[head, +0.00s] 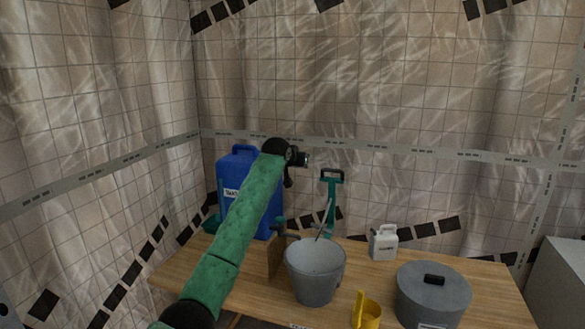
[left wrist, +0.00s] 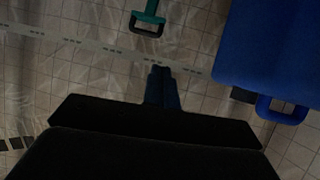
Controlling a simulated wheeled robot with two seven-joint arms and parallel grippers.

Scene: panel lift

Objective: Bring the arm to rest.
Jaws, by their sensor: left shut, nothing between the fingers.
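My left arm, green with black joints, reaches up from the bottom left in the head view. Its gripper (head: 301,158) is raised above the table, in front of the tiled back wall and to the right of the blue canister's top. In the left wrist view the fingers (left wrist: 161,72) are together with nothing between them. The blue canister (head: 232,168) stands at the back left of the table, partly hidden behind my arm. It also shows at the right of the left wrist view (left wrist: 270,45). My right gripper is in neither view.
A brown board (head: 275,257) stands beside the bucket. The air above the table's right side is clear.

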